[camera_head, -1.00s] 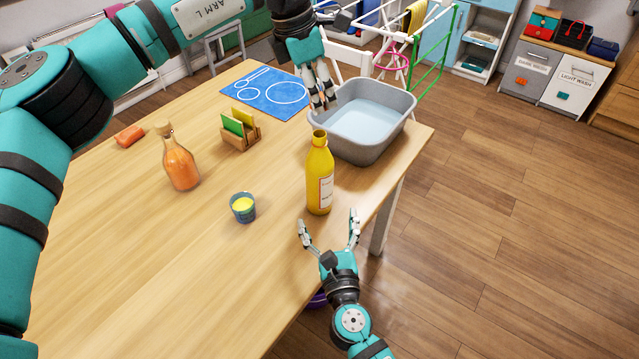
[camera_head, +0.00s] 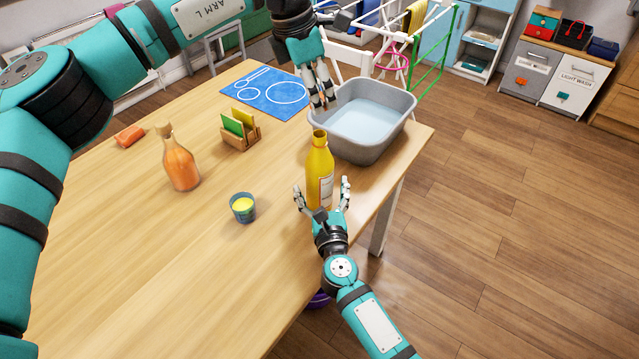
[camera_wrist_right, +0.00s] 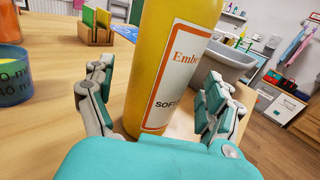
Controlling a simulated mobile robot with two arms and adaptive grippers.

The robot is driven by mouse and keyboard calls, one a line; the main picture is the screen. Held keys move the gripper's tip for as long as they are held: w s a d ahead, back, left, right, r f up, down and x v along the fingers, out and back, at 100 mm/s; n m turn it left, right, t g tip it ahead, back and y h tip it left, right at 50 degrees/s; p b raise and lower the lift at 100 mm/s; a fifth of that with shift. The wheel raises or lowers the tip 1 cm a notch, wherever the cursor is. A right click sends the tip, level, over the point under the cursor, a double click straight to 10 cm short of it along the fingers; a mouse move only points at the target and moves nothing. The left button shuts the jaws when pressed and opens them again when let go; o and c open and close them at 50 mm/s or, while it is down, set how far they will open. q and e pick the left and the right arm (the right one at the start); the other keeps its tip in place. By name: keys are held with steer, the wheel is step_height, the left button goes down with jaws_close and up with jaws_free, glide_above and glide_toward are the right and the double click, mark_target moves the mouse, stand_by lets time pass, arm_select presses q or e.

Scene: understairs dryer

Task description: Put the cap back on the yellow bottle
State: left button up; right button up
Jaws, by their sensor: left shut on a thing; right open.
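The yellow bottle (camera_head: 321,167) stands upright near the table's right edge, its top without a cap. It also shows large in the right wrist view (camera_wrist_right: 172,65), with a label on its side. My right gripper (camera_head: 322,190) is open, with one finger on each side of the bottle's lower part; I cannot tell whether they touch it. My left gripper (camera_head: 324,103) is above and behind the bottle, left of the grey basin, pointing down. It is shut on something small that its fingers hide. I see no cap lying on the table.
A grey basin (camera_head: 402,111) of water stands just behind the bottle. A measuring cup (camera_head: 243,208), an orange bottle (camera_head: 181,167), a wooden rack (camera_head: 240,139) with sponges and a blue mat (camera_head: 265,93) are on the table (camera_head: 150,270). The front left is clear.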

steer(key=shift+w+a, duration=0.2)
steer(key=shift+w, duration=1.05)
jaws_close()
